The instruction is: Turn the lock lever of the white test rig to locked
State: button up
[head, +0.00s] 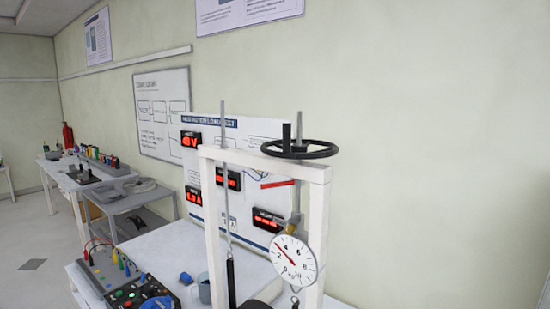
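The white test rig (309,172) stands upright at the front right of a white table. It is a white frame with two posts and a top beam. A black handwheel (299,149) sits on top of the beam. A round dial gauge (294,259) hangs inside the right post. A short red bar (277,184) shows under the beam, left of the right post. I cannot tell whether it is the lock lever or belongs to the panel behind. The rig's lower part is cut off by the frame's bottom edge. My gripper is not in view.
A white panel (202,121) with red digital displays stands behind the rig. A control box (143,297) with coloured knobs and a grey mug (202,289) stand left of the rig. More benches (67,180) with equipment line the wall further back. Open floor lies at left.

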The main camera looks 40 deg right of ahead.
aim_at(297, 183)
jog(key=z, duration=1.05)
jog(key=k, duration=0.1)
